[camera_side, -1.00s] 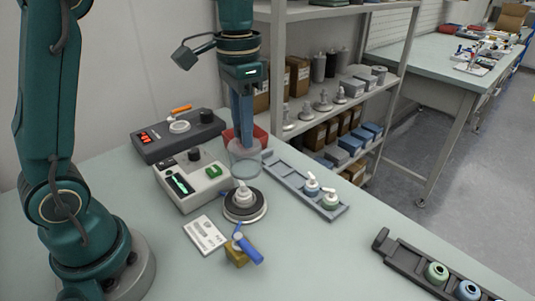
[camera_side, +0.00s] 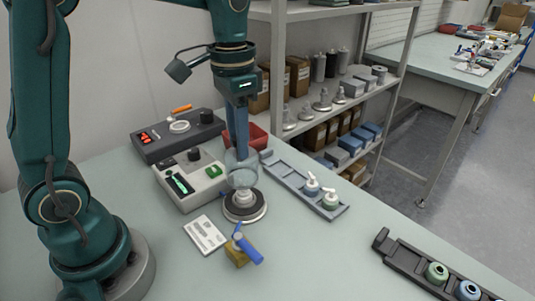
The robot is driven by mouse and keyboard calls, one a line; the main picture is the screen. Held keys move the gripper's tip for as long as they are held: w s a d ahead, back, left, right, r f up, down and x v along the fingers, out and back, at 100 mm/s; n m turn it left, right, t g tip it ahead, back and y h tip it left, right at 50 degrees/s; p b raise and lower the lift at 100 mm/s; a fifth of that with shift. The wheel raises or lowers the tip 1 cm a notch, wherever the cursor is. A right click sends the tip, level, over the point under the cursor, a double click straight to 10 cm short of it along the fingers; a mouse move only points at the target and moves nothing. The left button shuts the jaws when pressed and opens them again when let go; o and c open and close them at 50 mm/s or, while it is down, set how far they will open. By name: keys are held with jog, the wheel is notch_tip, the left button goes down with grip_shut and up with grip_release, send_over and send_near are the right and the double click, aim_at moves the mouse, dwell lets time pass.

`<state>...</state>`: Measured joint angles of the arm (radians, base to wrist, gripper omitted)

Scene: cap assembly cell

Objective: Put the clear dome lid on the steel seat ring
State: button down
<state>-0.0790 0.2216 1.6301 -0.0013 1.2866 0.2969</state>
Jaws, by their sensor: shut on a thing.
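The clear dome lid (camera_side: 242,171) is see-through and hangs upright under my gripper (camera_side: 239,150). My gripper is shut on the lid's top. The steel seat ring (camera_side: 245,212) lies on the bench just below, a round ring with a dark band around it. A pale fitting (camera_side: 243,196) stands in the middle of the ring. The lid is above this fitting, and its lower rim looks close to the fitting's top. I cannot tell the exact gap from this one view.
A grey meter box (camera_side: 190,180) stands left of the ring. A tray with small capped bottles (camera_side: 305,185) lies to its right. A card (camera_side: 205,235) and a blue-handled tool on a yellowish block (camera_side: 243,250) lie in front. A red bin (camera_side: 258,137) is behind.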

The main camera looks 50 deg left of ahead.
aim_at(240, 164)
jog(key=shift+f, duration=0.1)
jog(key=shift+f, duration=0.8)
jog(key=shift+f, duration=0.1)
jog(key=shift+f, duration=0.4)
jog(key=shift+f, duration=0.1)
dwell(0.3)
jog(key=shift+f, duration=0.7)
jog(key=shift+f, duration=0.4)
jog(key=shift+f, duration=0.25)
dwell(0.8)
